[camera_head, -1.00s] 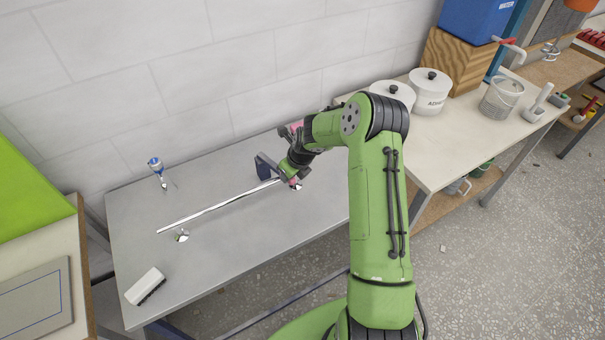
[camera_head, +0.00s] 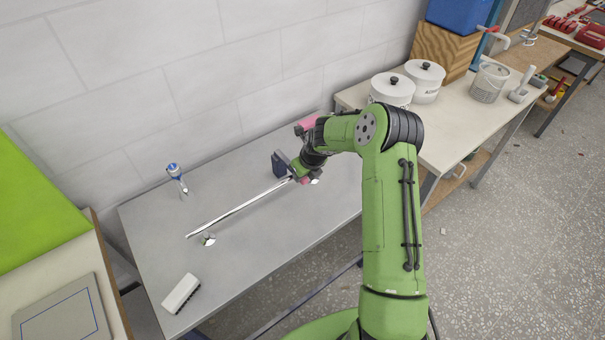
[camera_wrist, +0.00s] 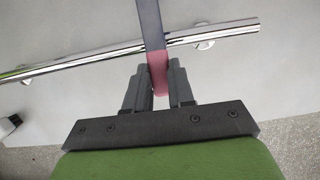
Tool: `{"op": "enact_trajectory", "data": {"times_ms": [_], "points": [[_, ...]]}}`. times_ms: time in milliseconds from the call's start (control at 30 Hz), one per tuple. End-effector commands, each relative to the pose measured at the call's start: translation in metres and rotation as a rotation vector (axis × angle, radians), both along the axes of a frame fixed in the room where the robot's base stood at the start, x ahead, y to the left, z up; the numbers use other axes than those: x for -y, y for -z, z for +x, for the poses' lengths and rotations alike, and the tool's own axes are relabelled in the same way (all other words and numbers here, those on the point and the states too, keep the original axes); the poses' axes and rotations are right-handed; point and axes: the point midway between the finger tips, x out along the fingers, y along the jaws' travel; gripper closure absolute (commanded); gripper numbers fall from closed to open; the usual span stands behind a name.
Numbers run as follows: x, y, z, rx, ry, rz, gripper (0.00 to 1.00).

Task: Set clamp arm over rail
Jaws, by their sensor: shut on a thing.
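The chrome rail (camera_head: 238,209) runs along the grey bench top. In the wrist view the rail (camera_wrist: 100,57) crosses the picture just beyond my fingertips, with a round chrome mount near its right end. My gripper (camera_wrist: 159,78) is shut on the pink part of the clamp arm (camera_wrist: 152,25), whose blue-grey bar extends away across the rail's line. I cannot tell whether the bar touches the rail. In the head view my gripper (camera_head: 300,178) is at the rail's right end, next to the blue-grey piece (camera_head: 279,163). My wrist partly hides the clamp.
A blue-and-white bottle (camera_head: 176,177) stands behind the rail's left end. A white block with a dark edge (camera_head: 181,293) lies at the bench's front left. White lidded pots (camera_head: 392,89) stand on the right bench. The wall (camera_head: 150,80) is close behind.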

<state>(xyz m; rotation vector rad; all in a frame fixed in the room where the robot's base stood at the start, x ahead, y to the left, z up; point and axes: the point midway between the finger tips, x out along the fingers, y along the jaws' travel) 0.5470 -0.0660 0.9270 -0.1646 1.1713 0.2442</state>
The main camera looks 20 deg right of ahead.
Motion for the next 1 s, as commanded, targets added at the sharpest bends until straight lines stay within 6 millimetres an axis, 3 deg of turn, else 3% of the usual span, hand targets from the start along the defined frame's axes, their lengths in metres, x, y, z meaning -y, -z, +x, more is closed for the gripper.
{"op": "enact_trajectory", "data": {"times_ms": [67,100,267,533,633,1000], "points": [[-0.002,-0.001,0.001,0.004,0.000,0.006,1.00],[-0.002,-0.001,0.001,0.003,0.001,0.006,0.74],[-0.002,0.000,0.001,0.003,-0.001,0.005,0.51],[-0.001,-0.001,0.000,0.001,0.000,0.003,0.51],[0.001,-0.011,-0.003,0.003,0.001,0.002,0.51],[0.012,-0.104,-0.040,0.006,0.002,0.000,0.51]]}}
